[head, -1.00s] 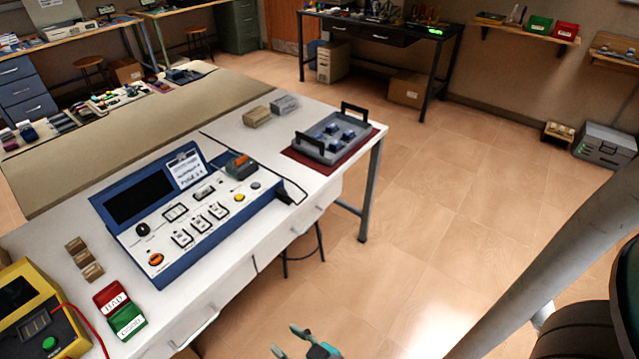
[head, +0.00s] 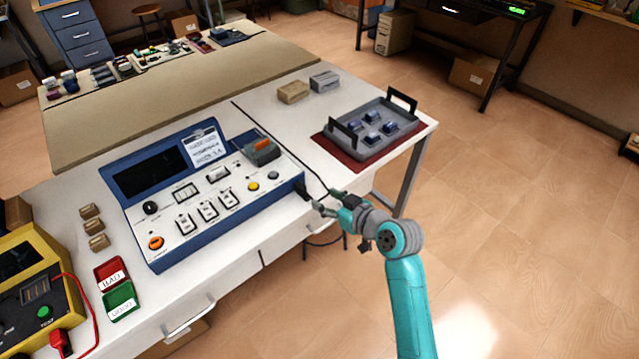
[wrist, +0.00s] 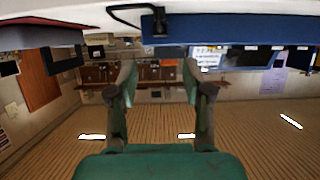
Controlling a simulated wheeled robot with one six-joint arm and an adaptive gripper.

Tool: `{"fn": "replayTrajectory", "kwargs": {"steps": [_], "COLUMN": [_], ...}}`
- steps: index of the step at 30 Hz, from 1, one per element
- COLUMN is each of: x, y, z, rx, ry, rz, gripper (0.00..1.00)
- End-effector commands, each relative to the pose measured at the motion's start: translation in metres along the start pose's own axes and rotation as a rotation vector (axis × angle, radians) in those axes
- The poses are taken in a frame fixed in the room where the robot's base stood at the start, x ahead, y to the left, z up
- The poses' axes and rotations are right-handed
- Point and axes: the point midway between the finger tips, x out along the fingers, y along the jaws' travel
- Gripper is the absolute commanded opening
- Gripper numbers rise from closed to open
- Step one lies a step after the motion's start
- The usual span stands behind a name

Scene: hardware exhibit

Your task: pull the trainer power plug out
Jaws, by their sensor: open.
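The blue trainer (head: 165,262) stands on the white bench, with a dark screen and a white panel of switches. Its black power plug (head: 304,194) sits at the trainer's right side, and a black cable runs from there back across the bench. My gripper (head: 325,201) is open and empty just right of the plug, apart from it as far as I can tell. In the wrist view, which looks upside down, the plug (wrist: 159,24) shows at the blue trainer (wrist: 230,28), beyond and above the gap between my fingers (wrist: 158,78).
A grey tray (head: 352,150) with handles sits on a red mat right of the trainer. Two small boxes (head: 293,92) stand behind. Red and green bins (head: 120,303) and a yellow tester (head: 30,290) lie left. The floor right of the bench is clear.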

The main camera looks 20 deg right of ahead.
Motion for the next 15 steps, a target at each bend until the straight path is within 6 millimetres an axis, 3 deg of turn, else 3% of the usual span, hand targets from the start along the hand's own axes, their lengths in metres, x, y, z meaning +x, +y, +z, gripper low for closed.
{"fn": "replayTrajectory", "kwargs": {"steps": [15], "x": [0.08], "y": [-0.001], "z": [0.0], "rx": [0.001], "ry": [-0.001], "rz": [0.0], "gripper": [0.5]}}
